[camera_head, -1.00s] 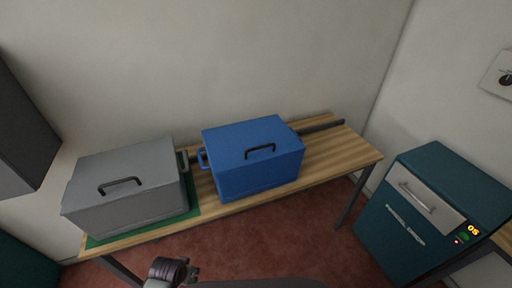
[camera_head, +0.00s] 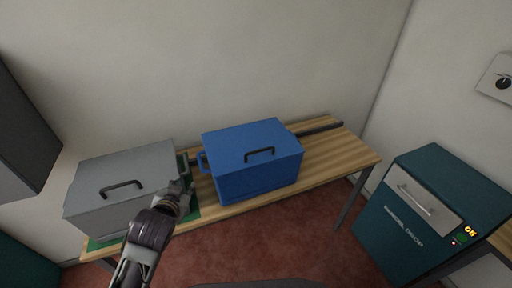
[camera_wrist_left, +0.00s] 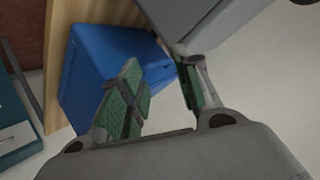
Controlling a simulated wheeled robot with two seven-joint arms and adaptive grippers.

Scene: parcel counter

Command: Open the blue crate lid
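The blue crate (camera_head: 258,180) stands on the wooden table with its lid (camera_head: 240,137) shut. A dark handle (camera_head: 260,152) sits on the lid. My left gripper (camera_head: 186,184) is in front of the right end of the grey crate, left of the blue crate and apart from its lid handle. In the left wrist view the gripper (camera_wrist_left: 160,88) has its green-padded fingers spread with nothing between them. The blue crate (camera_wrist_left: 88,75) shows beyond the fingers there, partly hidden by them. My right gripper is in neither view.
A grey crate (camera_head: 98,215) with a shut lid stands on a green mat (camera_head: 104,242) at the left of the wooden table (camera_head: 335,160). A teal cabinet (camera_head: 392,232) stands at the right. A dark box (camera_head: 22,125) juts in at upper left.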

